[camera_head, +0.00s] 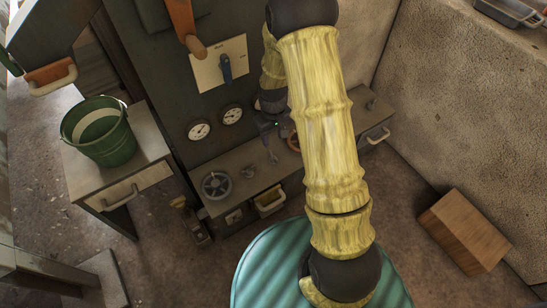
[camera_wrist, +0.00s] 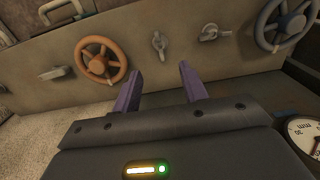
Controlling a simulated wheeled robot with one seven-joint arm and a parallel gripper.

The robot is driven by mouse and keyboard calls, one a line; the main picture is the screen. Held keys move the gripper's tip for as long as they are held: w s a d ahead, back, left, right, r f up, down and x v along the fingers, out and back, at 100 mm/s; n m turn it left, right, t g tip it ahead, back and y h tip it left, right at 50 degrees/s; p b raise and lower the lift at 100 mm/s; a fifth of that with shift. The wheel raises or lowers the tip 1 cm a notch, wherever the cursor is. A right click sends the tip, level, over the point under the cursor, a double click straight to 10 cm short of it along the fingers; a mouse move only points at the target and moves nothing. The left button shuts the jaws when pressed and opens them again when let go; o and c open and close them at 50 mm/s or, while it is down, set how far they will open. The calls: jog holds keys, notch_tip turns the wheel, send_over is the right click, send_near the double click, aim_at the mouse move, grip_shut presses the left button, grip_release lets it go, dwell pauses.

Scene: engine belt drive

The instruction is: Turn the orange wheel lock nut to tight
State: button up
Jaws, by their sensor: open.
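The orange wheel (camera_wrist: 101,60) is on the sloping metal panel, upper left in the wrist view. It shows partly behind my arm in the head view (camera_head: 293,142). A small grey winged nut (camera_wrist: 159,44) stands on the panel just right of it. Another winged nut (camera_wrist: 214,34) lies further right, beside the blue-grey wheel (camera_wrist: 284,24). My gripper (camera_wrist: 160,73) is open, with its two purple fingers apart and nothing between them. The nearer winged nut shows beyond and between the fingertips, apart from them. I cannot tell how tight either nut is.
Gauges (camera_head: 199,131) are on the dark panel above the ledge, below a blue lever (camera_head: 225,68). A green bucket (camera_head: 99,132) stands on a side table at left. A wooden block (camera_head: 466,231) lies on the floor at right. A metal handle (camera_wrist: 62,9) is near the orange wheel.

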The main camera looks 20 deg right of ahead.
aim_at(273, 158)
notch_tip(273, 158, down, 11)
jog(key=b, duration=0.5)
jog(key=shift+r, duration=0.1)
jog(key=shift+c, duration=0.4)
grip_shut()
